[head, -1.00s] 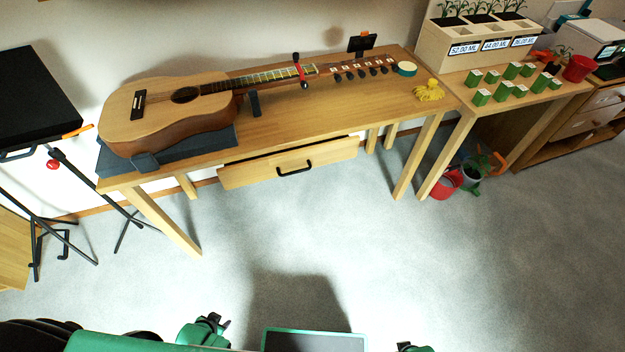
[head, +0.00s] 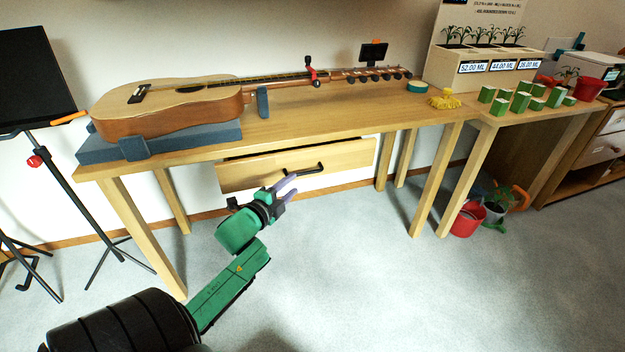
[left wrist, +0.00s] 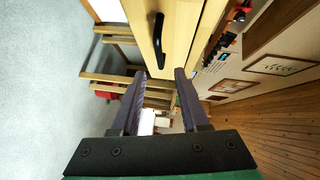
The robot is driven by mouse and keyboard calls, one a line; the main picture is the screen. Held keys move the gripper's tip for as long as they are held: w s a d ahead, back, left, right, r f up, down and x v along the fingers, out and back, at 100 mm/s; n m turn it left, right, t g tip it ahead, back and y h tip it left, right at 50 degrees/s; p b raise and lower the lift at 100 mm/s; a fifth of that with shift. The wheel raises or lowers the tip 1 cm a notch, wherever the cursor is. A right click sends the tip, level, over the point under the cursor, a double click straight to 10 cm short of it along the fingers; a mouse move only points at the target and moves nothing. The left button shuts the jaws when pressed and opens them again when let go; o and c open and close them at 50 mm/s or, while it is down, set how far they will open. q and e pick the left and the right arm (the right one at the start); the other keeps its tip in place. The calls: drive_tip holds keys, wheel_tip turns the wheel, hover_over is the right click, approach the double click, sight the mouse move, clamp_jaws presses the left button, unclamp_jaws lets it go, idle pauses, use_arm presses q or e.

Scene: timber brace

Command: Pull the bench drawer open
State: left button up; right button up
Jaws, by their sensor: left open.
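The bench drawer (head: 235,178) is a pale wooden front under the bench top, with a dark gap along its upper edge. I cannot tell how far out it stands. Its black bar handle (head: 318,168) is in the middle of the front. My left gripper (head: 289,187) is open and empty, in front of the drawer and just below the handle. In the left wrist view the drawer front (left wrist: 180,35) and handle (left wrist: 158,40) show beyond the two open fingers (left wrist: 159,82). The handle is ahead of the fingertips, not between them. My right gripper is out of view.
A guitar (head: 170,107) lies on the workbench (head: 345,112) on a blue-grey support (head: 200,137). Bench legs (head: 142,235) flank the drawer. A music stand (head: 70,180) is left; a red bucket (head: 466,221) is right. The floor before the drawer is clear.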

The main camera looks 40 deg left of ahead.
sight(306, 173)
use_arm(q)
drive_tip(key=b+x, duration=0.1)
drive_tip(key=x, duration=0.8)
drive_tip(key=shift+w+f+b, duration=0.1)
drive_tip(key=shift+b, duration=0.3)
clamp_jaws()
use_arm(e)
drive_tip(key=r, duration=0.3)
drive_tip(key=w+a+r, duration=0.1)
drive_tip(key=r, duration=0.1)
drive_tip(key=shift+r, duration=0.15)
